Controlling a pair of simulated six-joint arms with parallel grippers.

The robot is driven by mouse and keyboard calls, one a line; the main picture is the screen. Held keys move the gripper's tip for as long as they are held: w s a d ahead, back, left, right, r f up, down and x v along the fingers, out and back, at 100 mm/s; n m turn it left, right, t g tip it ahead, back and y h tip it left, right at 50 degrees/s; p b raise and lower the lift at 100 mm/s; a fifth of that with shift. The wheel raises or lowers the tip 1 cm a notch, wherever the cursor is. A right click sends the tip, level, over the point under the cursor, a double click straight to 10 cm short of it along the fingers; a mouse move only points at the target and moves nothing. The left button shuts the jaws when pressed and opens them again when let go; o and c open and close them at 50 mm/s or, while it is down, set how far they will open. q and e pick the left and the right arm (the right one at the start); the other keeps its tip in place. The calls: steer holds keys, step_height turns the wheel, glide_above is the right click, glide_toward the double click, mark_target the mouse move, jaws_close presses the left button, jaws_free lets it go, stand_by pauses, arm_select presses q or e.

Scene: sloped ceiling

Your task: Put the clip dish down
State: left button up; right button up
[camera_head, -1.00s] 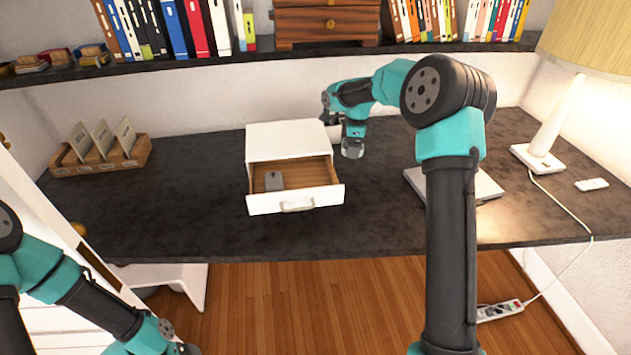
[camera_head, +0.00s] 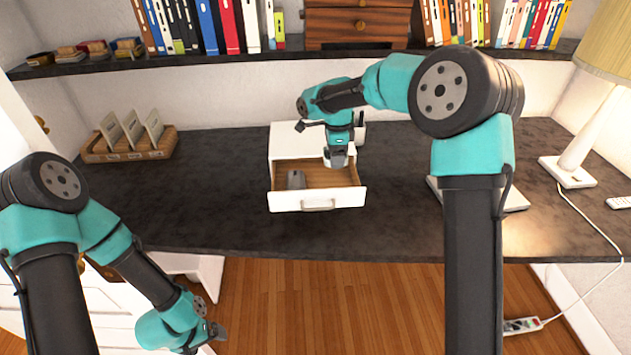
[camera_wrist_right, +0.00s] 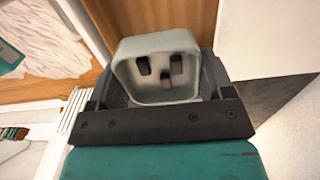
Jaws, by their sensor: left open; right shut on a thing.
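The clip dish (camera_wrist_right: 158,68) is a small pale grey-green dish with a few black clips in it, seen in the right wrist view. My right gripper (camera_head: 336,157) is shut on the dish, with one jaw at each side of it. In the head view the dish (camera_head: 336,160) shows small beneath the wrist, above the right part of the open drawer. Whether it touches anything below cannot be told. My left gripper (camera_head: 217,332) is open and empty, low in front of the desk edge.
The white drawer unit (camera_head: 290,138) stands on the dark desk (camera_head: 220,220) with its drawer (camera_head: 285,202) pulled out; a grey object (camera_head: 296,180) lies inside at left. A card holder (camera_head: 130,145) stands left, a lamp (camera_head: 575,165) right. The desk left of the drawer is clear.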

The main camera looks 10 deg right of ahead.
glide_above(334, 186)
steer(key=shift+w+f, duration=0.1)
steer(key=shift+f, duration=2.4)
steer(key=shift+f, duration=2.5)
steer(key=shift+f, duration=0.1)
steer(key=o, duration=1)
step_height(334, 186, up, 12)
steer(key=shift+r, duration=0.15)
